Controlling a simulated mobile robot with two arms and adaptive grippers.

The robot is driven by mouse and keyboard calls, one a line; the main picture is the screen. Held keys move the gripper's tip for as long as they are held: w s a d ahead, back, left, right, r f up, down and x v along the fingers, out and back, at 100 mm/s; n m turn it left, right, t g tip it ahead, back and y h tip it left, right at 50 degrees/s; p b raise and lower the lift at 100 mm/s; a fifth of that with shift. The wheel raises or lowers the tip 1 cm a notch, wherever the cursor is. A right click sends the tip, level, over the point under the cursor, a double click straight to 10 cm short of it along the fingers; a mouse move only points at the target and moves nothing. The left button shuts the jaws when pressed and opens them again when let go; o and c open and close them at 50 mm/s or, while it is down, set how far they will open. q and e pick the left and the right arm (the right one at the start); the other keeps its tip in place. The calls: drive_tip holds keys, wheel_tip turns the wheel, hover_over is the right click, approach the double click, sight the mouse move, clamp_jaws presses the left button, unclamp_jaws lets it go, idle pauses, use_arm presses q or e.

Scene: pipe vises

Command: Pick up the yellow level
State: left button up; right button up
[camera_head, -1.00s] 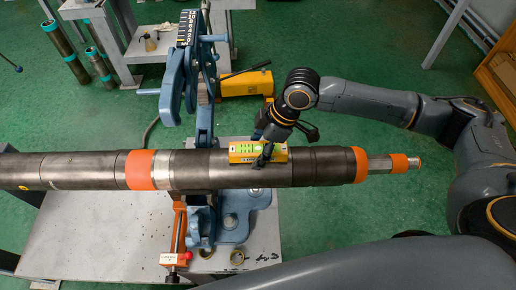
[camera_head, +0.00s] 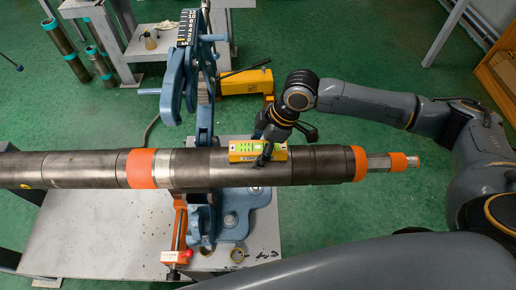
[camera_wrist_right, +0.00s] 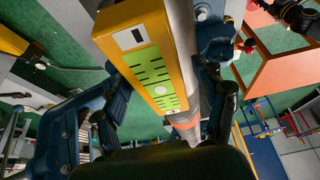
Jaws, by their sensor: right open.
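The yellow level (camera_head: 243,152) lies on top of the long dark pipe (camera_head: 100,169), along its length, right of the blue vise. My right gripper (camera_head: 266,152) is over the right part of the level, with one dark finger showing on its near side. In the right wrist view, the level (camera_wrist_right: 152,58) with its green face runs between the two open fingers of this gripper (camera_wrist_right: 168,95). Whether the fingers touch the level cannot be told. My left gripper is not in view.
The blue pipe vise (camera_head: 203,95) rises behind the pipe, on a grey table (camera_head: 100,235). An orange clamp-like tool (camera_head: 179,238) stands at the front. A yellow machine (camera_head: 246,83) sits behind the level.

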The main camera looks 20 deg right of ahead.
clamp_jaws()
